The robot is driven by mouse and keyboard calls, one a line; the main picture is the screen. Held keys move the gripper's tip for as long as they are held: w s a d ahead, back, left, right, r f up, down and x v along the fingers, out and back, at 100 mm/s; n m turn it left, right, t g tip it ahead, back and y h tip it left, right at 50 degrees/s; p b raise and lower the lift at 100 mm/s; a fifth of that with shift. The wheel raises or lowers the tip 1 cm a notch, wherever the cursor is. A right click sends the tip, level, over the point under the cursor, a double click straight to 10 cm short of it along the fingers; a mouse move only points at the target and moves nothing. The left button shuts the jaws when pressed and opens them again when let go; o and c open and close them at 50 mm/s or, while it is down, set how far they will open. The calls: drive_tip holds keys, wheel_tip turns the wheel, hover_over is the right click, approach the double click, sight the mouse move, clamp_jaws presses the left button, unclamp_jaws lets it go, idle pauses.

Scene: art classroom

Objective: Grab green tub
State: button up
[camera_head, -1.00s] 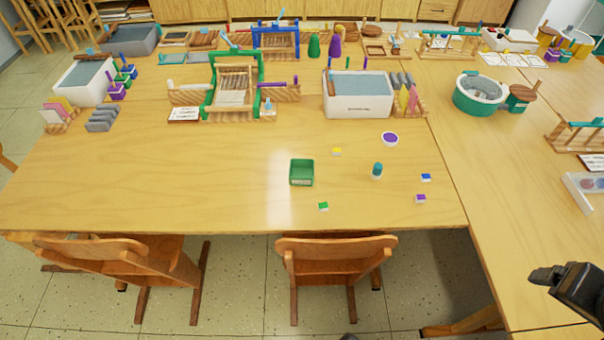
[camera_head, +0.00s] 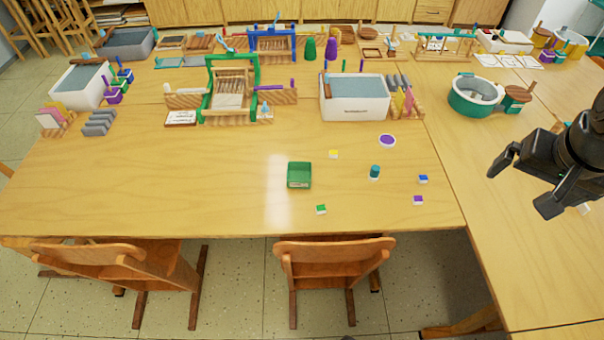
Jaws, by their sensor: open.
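A small green square tub (camera_head: 299,175) with an open top sits on the near half of the wooden table, in the middle of the view. Its inside looks empty. My gripper (camera_head: 519,193) is black, open and empty, with its two fingers spread. It appears at the right side of the view, in front of the side table and well to the right of the green tub.
Small blocks, a teal cylinder (camera_head: 375,172) and a purple-topped dish (camera_head: 387,141) lie right of the tub. Behind are a white bin (camera_head: 354,111), a green-framed loom (camera_head: 230,90) and a teal round basin (camera_head: 474,108). Chairs (camera_head: 334,255) stand at the near edge.

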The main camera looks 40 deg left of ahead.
drive_tip(key=w+a+f+n+g, duration=0.1)
drive_tip(key=w+a+f, duration=0.15)
drive_tip(key=a, duration=0.45)
drive_tip(key=w+a+f+n, duration=0.1)
drive_tip(key=w+a, duration=0.3)
drive_tip(key=a, duration=0.2)
drive_tip(key=n+g+h, duration=0.1)
drive_tip(key=n+g, duration=0.2)
drive_tip(key=n, duration=0.1)
hover_over(299, 172)
drive_tip(key=s+d, duration=0.2)
drive_tip(key=s, duration=0.1)
wheel_tip(299, 172, down, 24)
drive_tip(key=f, duration=0.6)
drive_tip(key=w+f, duration=0.1)
drive_tip(key=f, duration=0.3)
drive_tip(key=shift+f, duration=0.1)
drive_tip(key=c, duration=1.1)
